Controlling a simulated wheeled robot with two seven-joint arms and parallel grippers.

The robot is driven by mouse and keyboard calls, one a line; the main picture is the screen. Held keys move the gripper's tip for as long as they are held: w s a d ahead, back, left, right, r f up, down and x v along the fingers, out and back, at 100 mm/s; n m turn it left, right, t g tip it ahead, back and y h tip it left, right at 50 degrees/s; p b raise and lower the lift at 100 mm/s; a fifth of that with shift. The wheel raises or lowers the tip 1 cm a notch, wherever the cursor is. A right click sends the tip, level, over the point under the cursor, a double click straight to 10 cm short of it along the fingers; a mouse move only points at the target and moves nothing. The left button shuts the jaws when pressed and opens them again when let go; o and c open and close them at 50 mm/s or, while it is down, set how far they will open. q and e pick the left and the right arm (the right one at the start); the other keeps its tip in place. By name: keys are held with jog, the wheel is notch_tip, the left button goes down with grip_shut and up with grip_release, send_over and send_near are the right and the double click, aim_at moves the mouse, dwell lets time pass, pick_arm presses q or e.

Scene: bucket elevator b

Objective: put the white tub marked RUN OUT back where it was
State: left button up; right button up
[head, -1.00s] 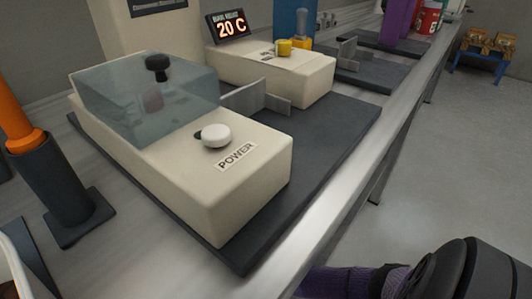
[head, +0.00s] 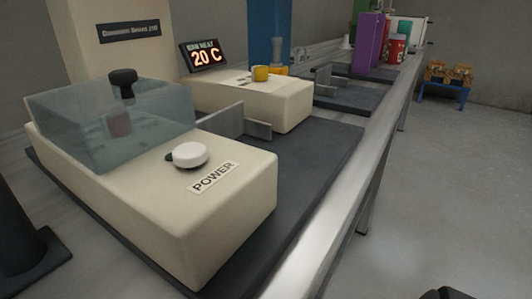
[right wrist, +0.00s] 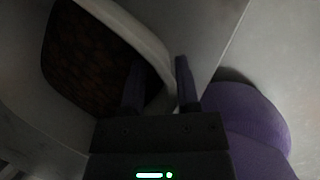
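In the right wrist view a white tub (right wrist: 141,35) with a pale rounded rim and dark brown contents fills the left and upper part. My right gripper (right wrist: 162,75) has one finger inside the tub and the other outside. The rim runs between the fingers and seems to fill the gap, so the gripper looks shut on it. No RUN OUT marking shows on the visible part. In the head view the tub is not visible. My left gripper is in neither view.
In the head view a cream machine (head: 225,226) marked POWER, with a clear cover (head: 70,125), sits on a dark mat (head: 318,170) on the metal bench. Purple and red containers (head: 366,45) stand farther back. A blue stand (head: 446,86) with brown items is on the open floor.

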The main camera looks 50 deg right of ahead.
jog(key=shift+r, duration=0.2)
jog(key=p+v, duration=1)
jog(key=v, duration=0.2)
jog(key=s+f+m+g+y, duration=0.1)
jog(key=s+f+m, duration=0.4)
jog(key=s, duration=0.3)
jog(key=s+f+m+g, duration=0.2)
jog(key=s+f+m, duration=0.35)
jog(key=s, duration=0.25)
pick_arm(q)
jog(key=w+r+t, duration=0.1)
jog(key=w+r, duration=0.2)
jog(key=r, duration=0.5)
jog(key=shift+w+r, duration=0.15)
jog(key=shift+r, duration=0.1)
pick_arm(e)
jog(key=s+a+f+m+g, duration=0.1)
jog(key=s+m, duration=0.4)
jog(key=s, duration=0.5)
jog(key=s+a+m+g+y, duration=0.1)
jog(key=s+m, duration=0.4)
jog(key=s, duration=0.5)
jog(key=shift+s+a+f+y, duration=0.15)
jog(key=shift+a+f+y, duration=0.2)
jog(key=shift+a, duration=0.5)
